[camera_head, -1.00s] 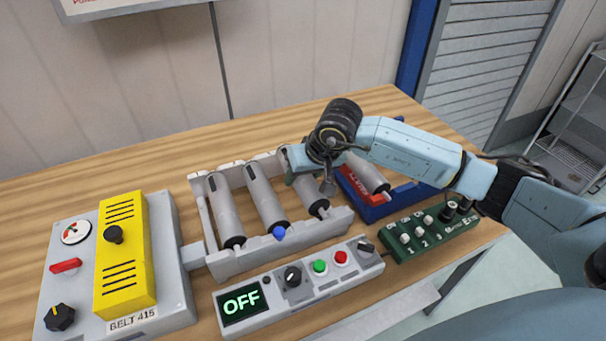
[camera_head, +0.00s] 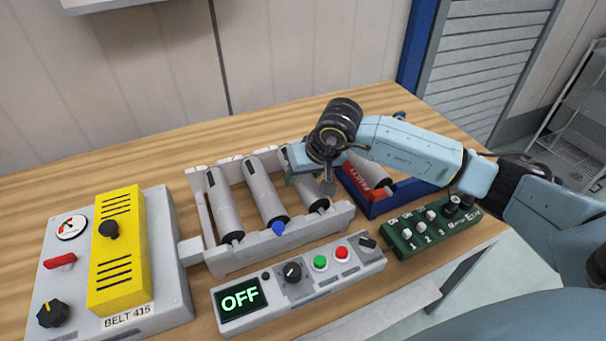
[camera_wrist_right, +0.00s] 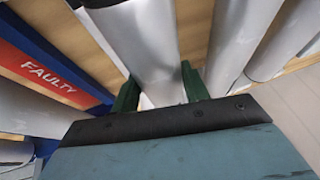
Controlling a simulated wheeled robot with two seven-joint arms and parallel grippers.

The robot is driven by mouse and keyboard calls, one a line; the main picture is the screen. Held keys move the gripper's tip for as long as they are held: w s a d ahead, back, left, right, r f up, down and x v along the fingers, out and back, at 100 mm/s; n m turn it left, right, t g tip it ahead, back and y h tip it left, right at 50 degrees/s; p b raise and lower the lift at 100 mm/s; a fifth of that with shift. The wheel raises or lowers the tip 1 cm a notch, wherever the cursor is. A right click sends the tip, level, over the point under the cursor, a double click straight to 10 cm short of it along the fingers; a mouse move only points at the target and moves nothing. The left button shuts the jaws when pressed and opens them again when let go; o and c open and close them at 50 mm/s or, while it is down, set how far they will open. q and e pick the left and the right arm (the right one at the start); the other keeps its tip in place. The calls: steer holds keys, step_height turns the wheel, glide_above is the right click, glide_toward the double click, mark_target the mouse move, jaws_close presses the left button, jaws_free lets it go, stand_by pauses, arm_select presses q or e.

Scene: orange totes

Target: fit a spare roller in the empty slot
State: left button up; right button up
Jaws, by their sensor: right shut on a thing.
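A pale conveyor frame (camera_head: 290,243) on the table holds grey rollers side by side. The left roller (camera_head: 222,203) and middle roller (camera_head: 263,195) lie across it. My right gripper (camera_head: 312,180) is over the frame's right end, shut on a third roller (camera_head: 318,205). This roller's near end shows at the front rail; the arm hides much of the rest, and I cannot tell if it is fully seated. In the right wrist view, green fingers (camera_wrist_right: 160,88) stand either side of the held roller (camera_wrist_right: 145,40). My left gripper is out of view.
A blue tray (camera_head: 385,207) with a red FAULTY label holds a roller just right of the frame. A control box reading OFF (camera_head: 240,298) and a green switch box (camera_head: 432,237) stand in front. The BELT 415 panel (camera_head: 175,260) is at left. Table behind is clear.

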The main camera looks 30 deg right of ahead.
steer(key=shift+f+b, duration=0.15)
steer(key=shift+b, duration=0.15)
steer(key=o, duration=1.3)
steer(key=shift+o, duration=0.2)
steer(key=shift+f, duration=0.1)
steer(key=v, duration=1.3)
steer(key=shift+r, duration=0.25)
steer(key=shift+s, duration=0.1)
